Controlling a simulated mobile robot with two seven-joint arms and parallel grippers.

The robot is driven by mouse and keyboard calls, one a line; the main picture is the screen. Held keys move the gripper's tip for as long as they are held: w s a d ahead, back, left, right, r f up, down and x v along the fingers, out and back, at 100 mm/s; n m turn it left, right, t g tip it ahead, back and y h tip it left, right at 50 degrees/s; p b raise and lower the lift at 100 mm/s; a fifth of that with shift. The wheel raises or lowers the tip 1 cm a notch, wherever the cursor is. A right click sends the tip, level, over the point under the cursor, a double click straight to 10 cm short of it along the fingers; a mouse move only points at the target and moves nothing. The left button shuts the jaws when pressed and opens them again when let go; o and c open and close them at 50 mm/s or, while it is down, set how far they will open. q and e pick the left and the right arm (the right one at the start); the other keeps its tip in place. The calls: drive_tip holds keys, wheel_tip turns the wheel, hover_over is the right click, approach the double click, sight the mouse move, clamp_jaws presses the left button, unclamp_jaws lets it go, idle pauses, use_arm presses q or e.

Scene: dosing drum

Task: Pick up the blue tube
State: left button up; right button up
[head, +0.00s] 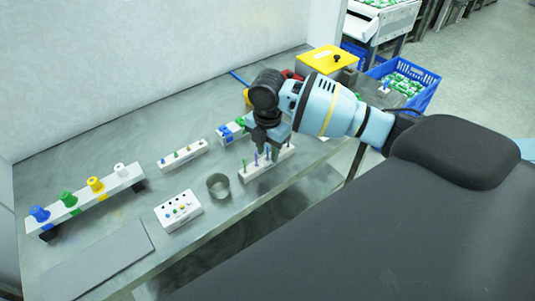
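A white rack (266,163) with several thin upright tubes stands near the table's front edge. A small bluish tube (257,158) shows at its left part, just under my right gripper. My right gripper (265,146) points down over this rack, with its dark fingers close to the tube tops. The fingers hide part of the tubes, and whether they touch or hold one cannot be told. My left gripper is not in view.
A white box with coloured knobs (178,210), a grey cup (218,186) and a small white rack (183,155) stand left of the tube rack. A rail with coloured caps (84,200) is at far left. A yellow-lidded box (327,60) stands behind.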

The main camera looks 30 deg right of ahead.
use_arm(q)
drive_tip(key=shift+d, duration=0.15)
use_arm(e)
drive_tip(key=shift+f, duration=0.3)
drive_tip(key=shift+c, duration=0.4)
clamp_jaws()
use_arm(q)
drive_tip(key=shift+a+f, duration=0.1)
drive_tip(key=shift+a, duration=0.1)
use_arm(e)
drive_tip(key=shift+r, duration=0.1)
drive_tip(key=shift+r, duration=0.35)
drive_tip(key=r, duration=0.2)
drive_tip(key=shift+s+r, duration=0.25)
drive_tip(key=shift+r, duration=0.15)
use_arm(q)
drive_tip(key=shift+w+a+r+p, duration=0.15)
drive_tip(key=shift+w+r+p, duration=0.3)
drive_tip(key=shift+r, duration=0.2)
use_arm(e)
drive_tip(key=s+d+r, duration=0.1)
drive_tip(key=s, duration=1.4)
drive_tip(key=shift+s+r, duration=0.15)
drive_tip(key=shift+s, duration=0.1)
